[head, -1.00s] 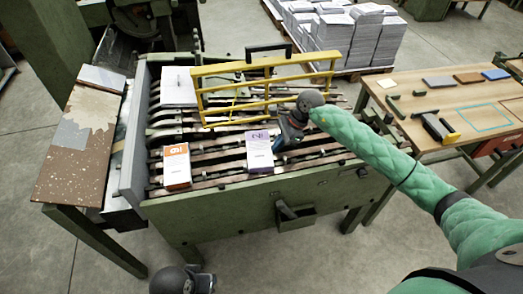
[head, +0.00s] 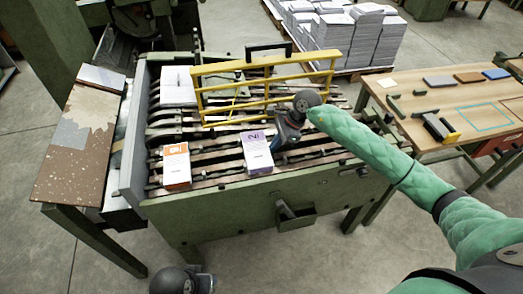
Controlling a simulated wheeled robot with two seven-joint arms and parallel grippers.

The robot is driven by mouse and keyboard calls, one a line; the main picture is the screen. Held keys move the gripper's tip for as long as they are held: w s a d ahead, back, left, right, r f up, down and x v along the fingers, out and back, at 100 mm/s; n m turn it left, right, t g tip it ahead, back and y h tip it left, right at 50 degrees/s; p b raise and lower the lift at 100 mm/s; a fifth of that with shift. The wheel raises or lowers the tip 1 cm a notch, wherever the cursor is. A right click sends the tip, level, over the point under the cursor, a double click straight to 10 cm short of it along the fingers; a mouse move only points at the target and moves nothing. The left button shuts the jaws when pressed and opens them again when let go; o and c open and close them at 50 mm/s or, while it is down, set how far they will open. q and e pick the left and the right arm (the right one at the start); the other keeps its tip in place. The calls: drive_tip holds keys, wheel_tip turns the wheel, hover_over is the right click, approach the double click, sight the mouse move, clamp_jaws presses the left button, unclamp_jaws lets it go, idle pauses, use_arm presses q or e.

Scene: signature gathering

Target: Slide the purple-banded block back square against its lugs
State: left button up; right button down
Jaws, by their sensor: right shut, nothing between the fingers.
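The purple-banded block (head: 258,157), white with a purple end band, lies on the machine's slatted bed (head: 212,170). It sits at an angle to the slats, its purple end swung to the left. My right gripper (head: 277,143) is shut and empty, low at the block's right side near the purple end. It looks close to or touching the block; the contact is hard to make out. The lugs by the block are small and hard to tell apart. My left wrist (head: 180,281) shows at the bottom edge; its jaw state cannot be made out.
An orange-banded block (head: 177,170) lies to the left on the same bed. A yellow guard frame (head: 265,86) stands over the back of the bed, just behind my right gripper. A white stack (head: 179,92) sits at the back left. A wooden table (head: 450,97) is at right.

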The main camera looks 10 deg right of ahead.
drive_tip(key=shift+d+b, duration=0.45)
drive_tip(key=shift+d, duration=0.2)
drive_tip(key=shift+r, duration=0.1)
wheel_tip(320, 180, up, 7)
drive_tip(key=p, duration=0.1)
idle(0.8)
idle(0.4)
